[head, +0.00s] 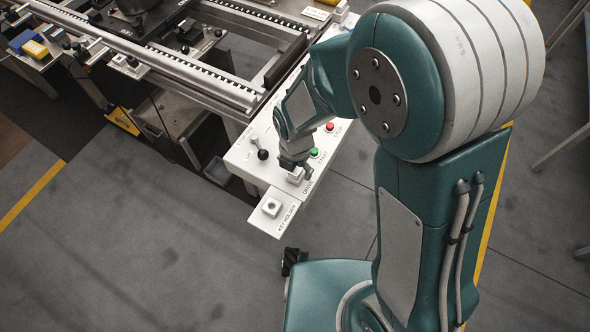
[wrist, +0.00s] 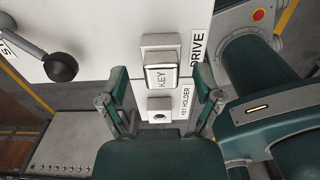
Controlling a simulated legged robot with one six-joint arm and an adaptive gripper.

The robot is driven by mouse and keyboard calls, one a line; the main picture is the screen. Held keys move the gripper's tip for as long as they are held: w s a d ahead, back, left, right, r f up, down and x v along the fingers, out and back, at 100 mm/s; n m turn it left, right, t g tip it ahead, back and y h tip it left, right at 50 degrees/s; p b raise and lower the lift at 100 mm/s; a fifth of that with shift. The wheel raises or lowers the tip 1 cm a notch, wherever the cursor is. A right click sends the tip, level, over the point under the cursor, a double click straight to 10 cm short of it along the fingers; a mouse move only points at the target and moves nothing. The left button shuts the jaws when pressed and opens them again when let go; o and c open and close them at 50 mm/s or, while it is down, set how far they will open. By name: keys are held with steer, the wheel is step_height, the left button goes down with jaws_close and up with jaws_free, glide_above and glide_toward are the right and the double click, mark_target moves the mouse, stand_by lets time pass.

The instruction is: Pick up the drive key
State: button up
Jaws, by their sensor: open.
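The drive key is a pale block marked KEY (wrist: 161,77), seated at the drive socket (wrist: 160,41) beside the DRIVE label on the white panel. In the head view the pale key block (head: 295,176) shows just below my gripper (head: 294,165), partly covered by it. In the wrist view my gripper (wrist: 160,84) is open, with one finger on each side of the key and a visible gap to both. The key holder (wrist: 160,110) is a small block with a dark round hole, nearer the gripper's base. It also shows in the head view (head: 271,208), with nothing seen in it.
The panel (head: 240,157) carries a black-knobbed lever (head: 262,154), a green button (head: 315,152) and a red button (head: 330,126). A metal roller rail (head: 205,80) runs behind it. The grey floor at the lower left is open.

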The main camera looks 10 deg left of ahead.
jaws_close()
steer(key=shift+r, duration=0.1)
